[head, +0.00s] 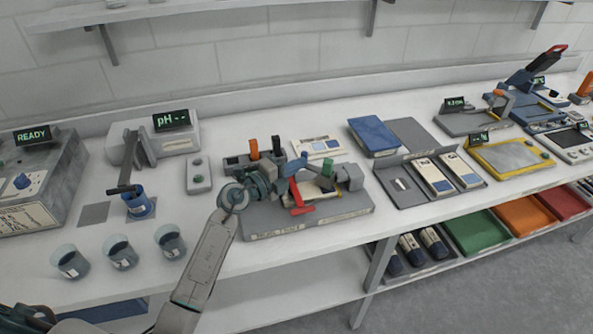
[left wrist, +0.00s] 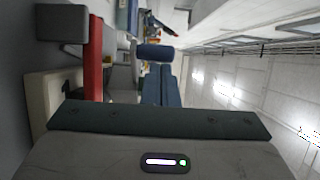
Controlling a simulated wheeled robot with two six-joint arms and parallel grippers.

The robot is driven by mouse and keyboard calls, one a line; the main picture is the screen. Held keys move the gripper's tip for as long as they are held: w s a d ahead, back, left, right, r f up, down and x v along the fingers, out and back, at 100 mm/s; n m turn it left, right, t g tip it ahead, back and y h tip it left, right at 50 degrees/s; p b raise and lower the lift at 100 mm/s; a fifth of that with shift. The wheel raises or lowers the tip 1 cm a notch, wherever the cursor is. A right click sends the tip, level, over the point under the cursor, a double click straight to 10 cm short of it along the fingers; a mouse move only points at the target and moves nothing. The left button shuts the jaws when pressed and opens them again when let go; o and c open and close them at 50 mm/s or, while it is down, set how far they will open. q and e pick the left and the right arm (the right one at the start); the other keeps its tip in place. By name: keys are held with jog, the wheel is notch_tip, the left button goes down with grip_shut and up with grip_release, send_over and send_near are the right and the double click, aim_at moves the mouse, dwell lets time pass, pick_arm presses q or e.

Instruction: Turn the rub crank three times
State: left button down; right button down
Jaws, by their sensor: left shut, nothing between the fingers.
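The rub station sits on a grey base plate (head: 340,219) near the front edge of the bench. It carries a red T-shaped part (head: 301,209), a blue handle-like part (head: 295,166) and a grey block (head: 349,177). I cannot tell for certain which part is the crank. My left gripper (head: 279,174) is shut and empty, low over the plate's left side and close to the blue part. In the left wrist view its fingers lie together, a blue rounded piece (left wrist: 154,52) shows just past their tips, and a red bar (left wrist: 94,62) stands to their left.
A dark rack (head: 240,163) with coloured pegs stands behind the station. Several beakers (head: 122,252), a pH meter (head: 172,137) and a small grey box (head: 198,176) stand to the left. A blue pad (head: 373,135) and a grey tray (head: 396,190) lie to the right.

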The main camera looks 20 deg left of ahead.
pick_arm(q)
jog(key=shift+w+a+f+m+g+h+b, duration=0.1)
jog(key=shift+w+a+m+g+h+b, duration=0.2)
jog(key=shift+w+m+g+h, duration=0.35)
jog(key=shift+w+r+h+p, duration=0.2)
jog(key=shift+w+h+p, duration=0.1)
jog(key=shift+p, duration=0.2)
jog(key=shift+w+f, duration=0.1)
